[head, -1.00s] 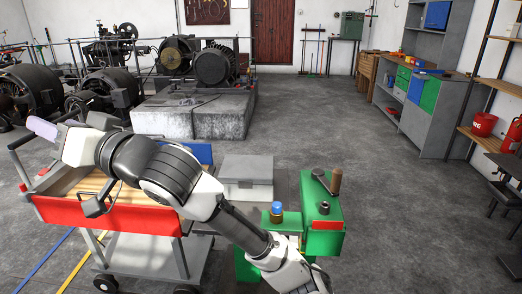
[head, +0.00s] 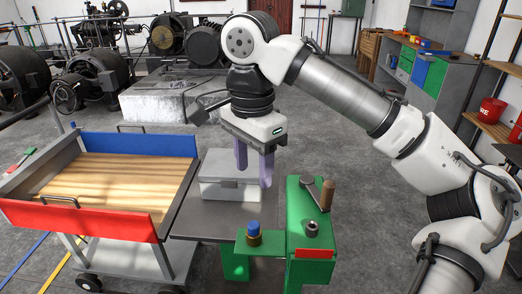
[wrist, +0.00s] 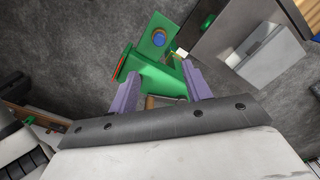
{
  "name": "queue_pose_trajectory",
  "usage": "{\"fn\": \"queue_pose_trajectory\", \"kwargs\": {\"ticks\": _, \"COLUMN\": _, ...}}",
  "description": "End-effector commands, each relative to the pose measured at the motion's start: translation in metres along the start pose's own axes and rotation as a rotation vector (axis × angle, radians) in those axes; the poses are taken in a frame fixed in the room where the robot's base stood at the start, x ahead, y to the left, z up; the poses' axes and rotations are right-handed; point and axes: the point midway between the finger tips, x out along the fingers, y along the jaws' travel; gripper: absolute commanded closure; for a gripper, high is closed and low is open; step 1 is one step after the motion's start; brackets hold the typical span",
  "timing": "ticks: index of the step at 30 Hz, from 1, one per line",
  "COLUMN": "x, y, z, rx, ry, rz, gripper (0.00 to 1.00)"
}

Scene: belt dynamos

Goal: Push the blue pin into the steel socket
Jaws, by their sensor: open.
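The blue pin (head: 254,227) stands upright in a brass-coloured collar on a low green ledge of the green machine (head: 307,265). It also shows in the wrist view (wrist: 159,39). The steel socket (head: 312,229) is a short grey ring on top of the machine, right of the pin. I cannot make the socket out in the wrist view. My gripper (head: 253,174) points down with its two purple fingers apart and nothing between them. In the head view it appears above the pin and the machine, apart from both. The fingers also show in the wrist view (wrist: 160,70).
A lever with a wooden handle (head: 327,195) stands on the machine behind the socket. A grey box (head: 213,189) sits on the dark bench (head: 203,225) left of it. A trolley with a red front (head: 80,222) and a wooden bed stands further left.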

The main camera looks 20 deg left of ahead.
Motion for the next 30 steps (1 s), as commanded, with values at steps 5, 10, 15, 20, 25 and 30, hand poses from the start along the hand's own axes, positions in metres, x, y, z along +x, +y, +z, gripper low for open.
{"fn": "queue_pose_trajectory", "kwargs": {"ticks": 5, "x": 0.016, "y": 0.001, "z": 0.0, "rx": 0.0, "ry": -0.003, "rz": 0.004, "gripper": 0.51}}
{"fn": "queue_pose_trajectory", "kwargs": {"ticks": 10, "x": 0.046, "y": 0.001, "z": 0.0, "rx": 0.0, "ry": -0.002, "rz": 0.003, "gripper": 0.51}}
{"fn": "queue_pose_trajectory", "kwargs": {"ticks": 15, "x": 0.08, "y": 0.001, "z": 0.0, "rx": 0.0, "ry": -0.003, "rz": 0.003, "gripper": 0.51}}
{"fn": "queue_pose_trajectory", "kwargs": {"ticks": 20, "x": 0.109, "y": 0.001, "z": 0.0, "rx": -0.001, "ry": -0.002, "rz": 0.002, "gripper": 0.51}}
{"fn": "queue_pose_trajectory", "kwargs": {"ticks": 25, "x": 0.129, "y": 0.0, "z": 0.0, "rx": -0.001, "ry": -0.001, "rz": 0.001, "gripper": 0.51}}
{"fn": "queue_pose_trajectory", "kwargs": {"ticks": 30, "x": 0.137, "y": 0.0, "z": 0.001, "rx": -0.001, "ry": -0.002, "rz": -0.001, "gripper": 0.51}}
